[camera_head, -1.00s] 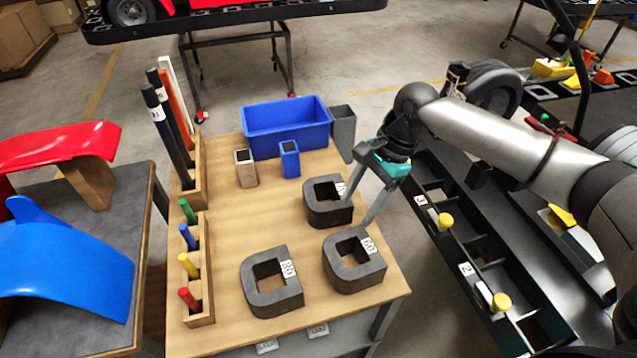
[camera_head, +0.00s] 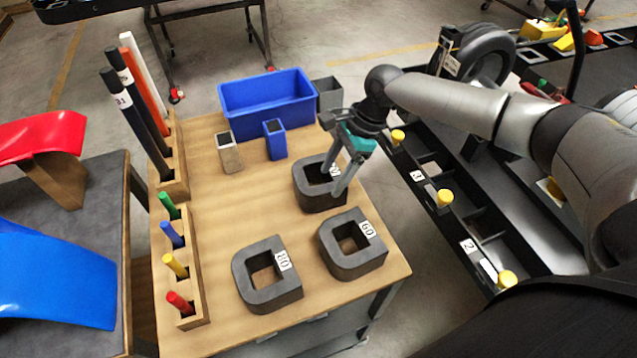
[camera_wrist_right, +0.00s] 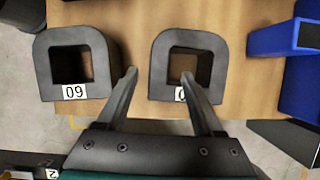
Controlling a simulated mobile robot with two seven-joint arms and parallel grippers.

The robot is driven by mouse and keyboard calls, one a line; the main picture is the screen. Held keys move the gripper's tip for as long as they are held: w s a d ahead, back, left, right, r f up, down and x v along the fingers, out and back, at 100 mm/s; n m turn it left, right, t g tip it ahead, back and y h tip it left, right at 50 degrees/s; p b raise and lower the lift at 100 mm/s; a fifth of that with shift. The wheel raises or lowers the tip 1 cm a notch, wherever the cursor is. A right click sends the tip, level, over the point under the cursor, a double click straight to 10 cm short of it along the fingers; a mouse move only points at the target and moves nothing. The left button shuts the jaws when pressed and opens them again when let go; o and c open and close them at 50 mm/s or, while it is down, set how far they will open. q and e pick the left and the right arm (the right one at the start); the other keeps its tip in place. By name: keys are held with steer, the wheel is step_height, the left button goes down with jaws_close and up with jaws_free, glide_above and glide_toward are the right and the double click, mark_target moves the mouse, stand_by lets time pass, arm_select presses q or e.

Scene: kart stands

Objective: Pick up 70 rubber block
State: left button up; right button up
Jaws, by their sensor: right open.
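Three dark grey rubber blocks with square holes stand on the wooden table. The far block (camera_head: 308,197) has a white label mostly hidden by a gripper finger; only its last digit, a 0, shows in the right wrist view (camera_wrist_right: 213,48). The block labelled 60 (camera_head: 345,262) is nearer, and also shows in the right wrist view (camera_wrist_right: 48,55). The block labelled 80 (camera_head: 262,297) is at front left. My right gripper (camera_head: 334,187) is open and empty at the far block. In the wrist view, one finger overlaps its hole and the other is in the gap toward the 60 block. My left gripper is out of view.
A blue bin (camera_head: 265,105), a small blue holder (camera_head: 274,142) and a beige holder (camera_head: 229,156) stand behind the blocks. A wooden rack (camera_head: 193,290) with coloured pegs lines the left edge. A black frame (camera_head: 455,235) is to the right.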

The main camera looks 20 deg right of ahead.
mark_target(326, 188)
steer(key=b+x, duration=0.1)
steer(key=x, duration=0.4)
steer(key=shift+f, duration=0.1)
jaws_close()
stand_by(0.4)
stand_by(0.9)
